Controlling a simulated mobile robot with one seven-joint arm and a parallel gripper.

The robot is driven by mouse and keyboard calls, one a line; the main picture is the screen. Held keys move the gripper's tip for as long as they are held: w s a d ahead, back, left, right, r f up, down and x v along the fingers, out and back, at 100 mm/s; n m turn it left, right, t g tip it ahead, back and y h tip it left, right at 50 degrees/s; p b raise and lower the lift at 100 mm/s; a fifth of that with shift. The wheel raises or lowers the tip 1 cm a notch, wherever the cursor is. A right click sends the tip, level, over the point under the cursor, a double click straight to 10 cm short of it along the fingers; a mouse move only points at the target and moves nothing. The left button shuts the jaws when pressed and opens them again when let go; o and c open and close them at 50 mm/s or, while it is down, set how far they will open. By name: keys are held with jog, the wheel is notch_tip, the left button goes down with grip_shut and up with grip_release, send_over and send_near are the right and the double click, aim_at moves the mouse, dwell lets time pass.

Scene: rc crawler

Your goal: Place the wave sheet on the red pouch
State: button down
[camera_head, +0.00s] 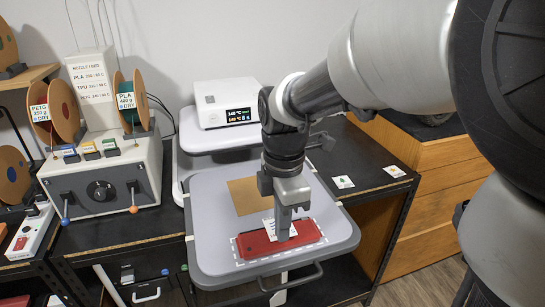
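The red pouch (252,246) lies flat inside a dashed white outline on the front part of a grey tray-like bed. A small white sheet (268,227), which looks like the wave sheet, is over the pouch's middle, partly hidden behind my gripper's fingers. Its print is too small to read. My gripper (283,236) points down at the sheet, with its fingertips low over the pouch. I cannot tell whether the fingers are closed on the sheet, or whether the sheet touches the pouch.
The grey bed (212,225) also bears a tan square (243,197) behind the pouch. A white display unit (226,103) stands at the back. Two small white cards (343,182) (394,171) lie on the black table at right. A spool-topped machine (105,180) stands at left.

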jog(key=shift+f, duration=1.05)
jog(key=shift+f, duration=0.2)
jog(key=c, duration=2)
grip_release()
jog(key=shift+c, duration=0.2)
jog(key=shift+r, duration=0.1)
notch_tip(320, 180, up, 11)
jog(key=p, duration=0.1)
jog(key=s+d+m+t, duration=0.5)
jog(key=s+d+m, duration=0.5)
jog(key=m, duration=1.1)
jog(key=shift+d+r+t, duration=0.3)
jog(key=shift+d+r, duration=0.05)
